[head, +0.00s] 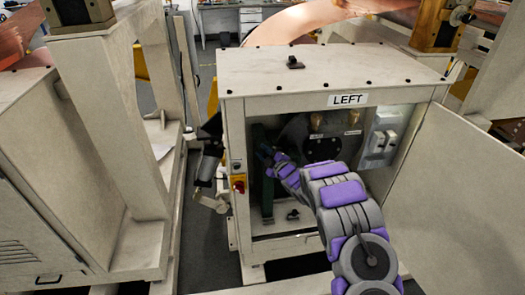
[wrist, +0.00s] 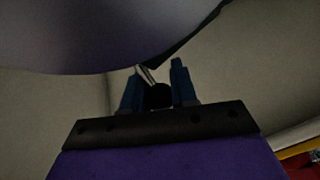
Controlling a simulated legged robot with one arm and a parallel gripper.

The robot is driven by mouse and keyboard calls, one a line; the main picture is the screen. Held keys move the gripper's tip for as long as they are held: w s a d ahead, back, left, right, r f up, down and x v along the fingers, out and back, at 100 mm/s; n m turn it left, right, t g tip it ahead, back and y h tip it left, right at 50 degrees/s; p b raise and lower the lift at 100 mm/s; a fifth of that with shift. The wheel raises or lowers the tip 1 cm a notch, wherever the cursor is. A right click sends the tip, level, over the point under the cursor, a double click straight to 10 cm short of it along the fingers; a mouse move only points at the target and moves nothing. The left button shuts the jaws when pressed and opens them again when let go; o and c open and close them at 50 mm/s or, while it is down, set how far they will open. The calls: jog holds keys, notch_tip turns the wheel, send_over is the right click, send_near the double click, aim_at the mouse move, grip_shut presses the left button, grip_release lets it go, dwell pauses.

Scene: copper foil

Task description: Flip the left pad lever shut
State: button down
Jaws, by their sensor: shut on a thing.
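The cabinet marked LEFT (head: 236,108) stands open in the middle of the head view. My arm reaches in through its front, and my gripper (head: 267,155) is at the left inside, by a dark green upright part (head: 267,203). In the wrist view my gripper (wrist: 159,78) has its two blue fingers either side of a dark rounded piece with a thin pale rod (wrist: 146,74), apparently the left pad lever. My gripper is shut on it. The lever's far end and its exact angle are hidden.
The cabinet door (head: 455,175) is swung open to the right. Inside are a dark round plate (head: 322,147), brass fittings (head: 317,120) and a grey switch box (head: 380,140). A red and yellow switch (head: 238,184) sits on the left front post. A grey floor gap runs left of the cabinet.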

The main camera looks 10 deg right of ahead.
jog(key=shift+s+f+y, duration=0.15)
jog(key=shift+f+y, duration=0.15)
jog(key=c, duration=0.9)
grip_release()
jog(key=shift+d+r, duration=0.1)
jog(key=shift+r, duration=0.05)
jog(key=p+v, duration=0.2)
jog(key=v, duration=1.5)
jog(key=shift+d+r, duration=0.2)
jog(key=shift+d, duration=0.05)
jog(key=shift+c, duration=0.2)
